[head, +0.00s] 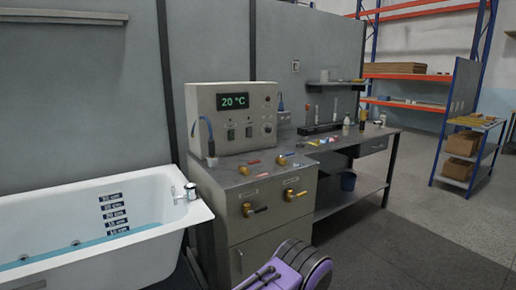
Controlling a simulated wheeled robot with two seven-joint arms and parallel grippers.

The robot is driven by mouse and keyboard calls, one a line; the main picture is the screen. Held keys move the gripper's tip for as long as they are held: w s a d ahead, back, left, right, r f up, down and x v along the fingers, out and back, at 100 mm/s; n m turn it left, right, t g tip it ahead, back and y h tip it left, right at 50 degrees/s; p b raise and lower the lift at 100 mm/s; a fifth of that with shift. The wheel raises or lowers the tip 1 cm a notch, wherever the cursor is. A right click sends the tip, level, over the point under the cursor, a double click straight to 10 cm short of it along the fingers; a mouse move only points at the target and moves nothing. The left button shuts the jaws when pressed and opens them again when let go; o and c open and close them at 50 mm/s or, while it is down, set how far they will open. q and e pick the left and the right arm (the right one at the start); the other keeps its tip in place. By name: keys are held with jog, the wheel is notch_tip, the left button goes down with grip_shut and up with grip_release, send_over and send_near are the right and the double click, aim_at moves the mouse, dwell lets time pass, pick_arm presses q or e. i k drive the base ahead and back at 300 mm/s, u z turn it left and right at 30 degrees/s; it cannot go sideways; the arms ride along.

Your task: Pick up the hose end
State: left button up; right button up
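Another small blue loop (281,104) shows at the right side of the box, by a small wall unit. Neither of my grippers is in view, and nothing touches the hose.
The control box (234,127) reads 20 °C and stands on a metal cabinet (262,238) with brass valves. A white bathtub (165,250) holding water is at left. A workbench (345,140) with bottles is behind right.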

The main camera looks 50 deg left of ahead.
aim_at(211, 143)
jog(key=z, duration=0.1)
jog(key=i, duration=1.05)
jog(key=u, duration=0.55)
jog(key=i, duration=0.75)
jog(key=u, duration=0.7)
